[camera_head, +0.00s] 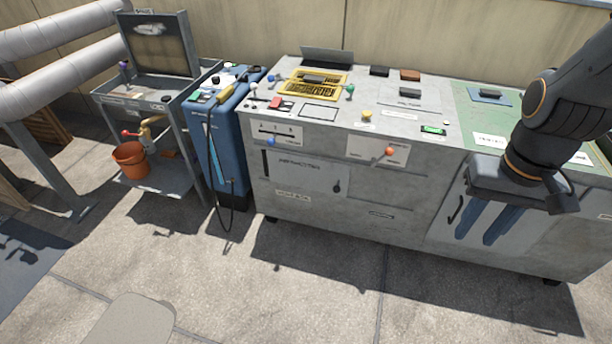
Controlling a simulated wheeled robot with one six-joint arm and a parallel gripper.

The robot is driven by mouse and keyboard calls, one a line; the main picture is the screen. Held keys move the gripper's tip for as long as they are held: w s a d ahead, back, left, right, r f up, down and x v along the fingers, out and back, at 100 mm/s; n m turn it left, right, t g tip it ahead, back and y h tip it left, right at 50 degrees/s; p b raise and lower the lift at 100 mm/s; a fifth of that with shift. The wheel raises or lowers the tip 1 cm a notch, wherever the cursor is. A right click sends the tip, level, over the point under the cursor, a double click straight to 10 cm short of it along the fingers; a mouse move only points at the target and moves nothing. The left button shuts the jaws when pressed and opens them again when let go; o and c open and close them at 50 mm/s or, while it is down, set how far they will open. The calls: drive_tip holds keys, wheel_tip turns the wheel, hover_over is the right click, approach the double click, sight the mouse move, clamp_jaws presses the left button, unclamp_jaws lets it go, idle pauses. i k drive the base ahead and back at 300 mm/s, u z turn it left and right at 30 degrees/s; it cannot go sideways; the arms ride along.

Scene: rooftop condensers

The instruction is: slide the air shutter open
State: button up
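No label I can read names the air shutter, so I cannot tell for sure which part it is. A yellow slotted frame (309,90) with a grey block on it lies on top of the grey cabinet. On the front are a slotted panel with a blue knob (270,141) and a white panel with an orange knob (389,152). My gripper (477,239) hangs at the right before the cabinet front. Its two fingers point down, apart and empty, away from these parts.
A blue unit (225,140) with a hose stands left of the grey cabinet (400,200). Further left, a metal cart (148,92) carries an orange bucket (130,160) on its lower shelf. A green top (478,118) lies at the right.

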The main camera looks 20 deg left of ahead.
sight(319, 175)
drive_tip(key=z, duration=0.05)
drive_tip(key=k, duration=0.45)
drive_tip(key=u, duration=0.75)
drive_tip(key=i, duration=1.15)
drive_tip(key=z, duration=0.1)
